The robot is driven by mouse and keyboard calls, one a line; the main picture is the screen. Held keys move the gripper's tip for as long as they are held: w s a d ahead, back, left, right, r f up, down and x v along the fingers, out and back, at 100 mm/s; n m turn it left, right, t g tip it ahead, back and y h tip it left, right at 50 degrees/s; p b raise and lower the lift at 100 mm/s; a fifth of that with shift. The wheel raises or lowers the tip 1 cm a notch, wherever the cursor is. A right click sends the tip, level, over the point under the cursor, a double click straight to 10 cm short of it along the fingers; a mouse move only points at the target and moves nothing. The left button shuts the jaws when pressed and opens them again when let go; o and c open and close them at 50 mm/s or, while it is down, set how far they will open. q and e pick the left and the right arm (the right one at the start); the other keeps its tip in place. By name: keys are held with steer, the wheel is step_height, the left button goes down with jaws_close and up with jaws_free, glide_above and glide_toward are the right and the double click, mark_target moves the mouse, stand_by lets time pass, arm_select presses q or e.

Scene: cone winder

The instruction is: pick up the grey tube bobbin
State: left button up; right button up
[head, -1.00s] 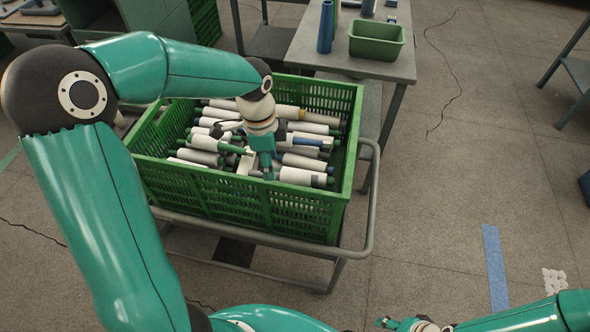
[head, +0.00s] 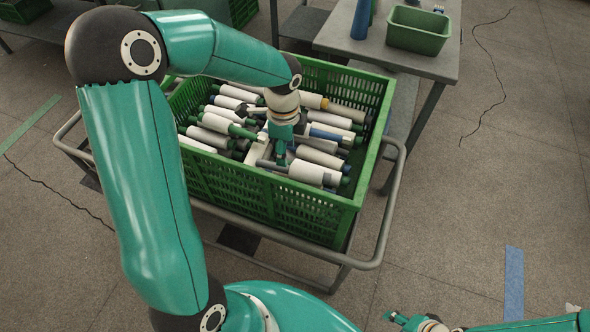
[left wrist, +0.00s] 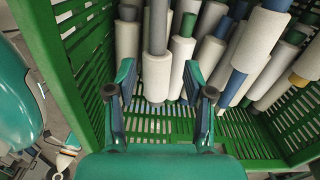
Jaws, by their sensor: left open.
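A white-wound bobbin with a grey tube (left wrist: 157,28) lies in the green crate (left wrist: 92,120). In the left wrist view its white winding (left wrist: 156,78) is just beyond and between my left fingertips. My left gripper (left wrist: 165,95) is open, with a finger to each side of it and nothing visibly held. In the head view my left gripper (head: 280,150) reaches down into the crate (head: 222,180), among the bobbins. The arm and fingers partly hide the bobbins beneath. My right gripper (head: 408,322) shows only in part at the bottom edge; its jaws are unclear.
Several white bobbins with green, blue and grey tubes crowd the crate around the fingers. Slatted crate walls rise close by. The crate stands on a railed cart (head: 390,215). Behind right is a table (head: 335,40) with a green bin (head: 418,32).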

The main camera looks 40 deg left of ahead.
mark_target(293, 171)
arm_select(q)
step_height(293, 171, down, 2)
steer(key=shift+f, duration=0.1)
steer(key=f, duration=0.4)
steer(key=shift+s+a, duration=0.3)
steer(key=shift+s, duration=0.05)
steer(key=shift+f, duration=0.55)
steer(key=c, duration=0.8)
steer(key=shift+r, duration=0.1)
